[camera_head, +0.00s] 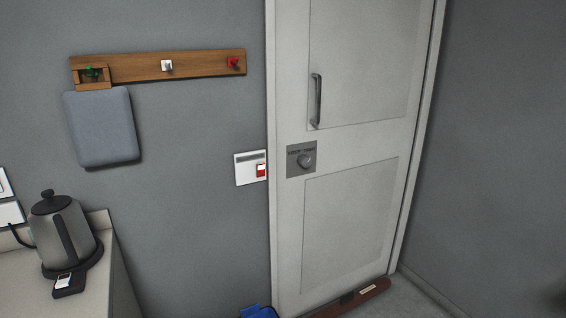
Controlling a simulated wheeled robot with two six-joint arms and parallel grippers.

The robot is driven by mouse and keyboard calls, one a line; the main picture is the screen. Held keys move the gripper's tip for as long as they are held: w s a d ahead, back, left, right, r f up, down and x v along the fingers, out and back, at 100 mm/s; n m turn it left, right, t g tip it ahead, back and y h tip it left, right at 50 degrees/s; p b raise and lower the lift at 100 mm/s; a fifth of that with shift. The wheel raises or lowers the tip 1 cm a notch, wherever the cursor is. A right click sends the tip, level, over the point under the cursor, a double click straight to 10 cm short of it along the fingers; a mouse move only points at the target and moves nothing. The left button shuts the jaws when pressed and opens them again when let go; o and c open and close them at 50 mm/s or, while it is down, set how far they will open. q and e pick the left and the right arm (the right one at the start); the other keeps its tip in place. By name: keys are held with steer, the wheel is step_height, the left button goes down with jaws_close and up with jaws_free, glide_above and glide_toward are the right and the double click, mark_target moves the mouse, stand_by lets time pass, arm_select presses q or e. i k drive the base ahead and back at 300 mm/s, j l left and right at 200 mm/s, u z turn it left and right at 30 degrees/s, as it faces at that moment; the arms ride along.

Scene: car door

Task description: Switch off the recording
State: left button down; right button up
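Nothing in the head view is clearly labelled as a recorder. A white wall plate (244,171) with a dark strip near its top is fixed left of the door. A red and white rocker switch (261,170) sits at its right side; its on or off position cannot be told. Neither of my grippers is in view.
A kettle (62,232) stands on the counter (25,290). A wooden hook rail (200,65) and grey pad (103,128) hang left. A blue object (258,312) is at the bottom.

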mark_target(261, 167)
steer(key=i+z, duration=0.1)
steer(key=i, duration=1.45)
steer(key=j, duration=0.1)
